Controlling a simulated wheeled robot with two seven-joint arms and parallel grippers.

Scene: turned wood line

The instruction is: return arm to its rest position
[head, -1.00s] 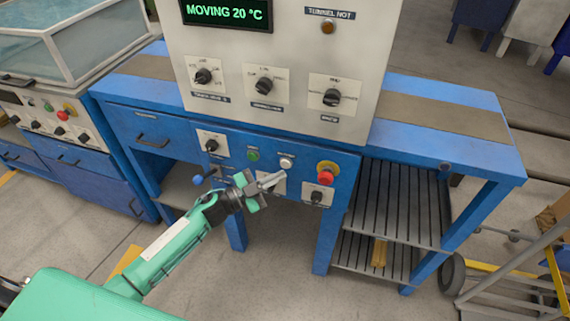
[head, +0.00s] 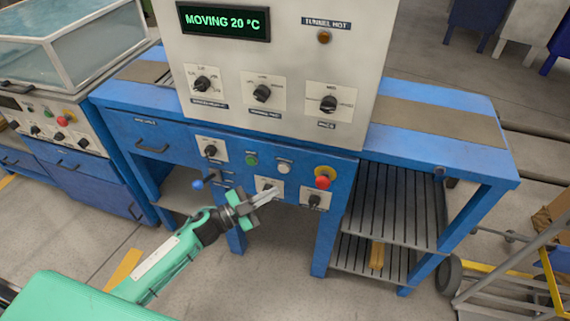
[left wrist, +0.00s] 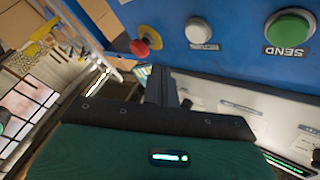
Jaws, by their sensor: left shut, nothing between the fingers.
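My left arm, green with a dark wrist, comes in from the lower left in the head view. Its gripper (head: 266,197) is shut and empty, in front of the blue front panel (head: 230,165) of the machine. It overlaps the lower knob plate in the picture; I cannot tell whether it touches it. In the left wrist view the closed fingers (left wrist: 161,86) point away from the camera, with the red button (left wrist: 140,47), white button (left wrist: 198,31) and green SEND button (left wrist: 290,28) beyond. My right gripper is not in view.
The display (head: 223,21) reads MOVING 20 °C. A blue lever knob (head: 197,185) sticks out left of the gripper. A slatted shelf (head: 395,210) stands to the right, with a yellow block (head: 376,255) below. A cart (head: 500,275) is at far right.

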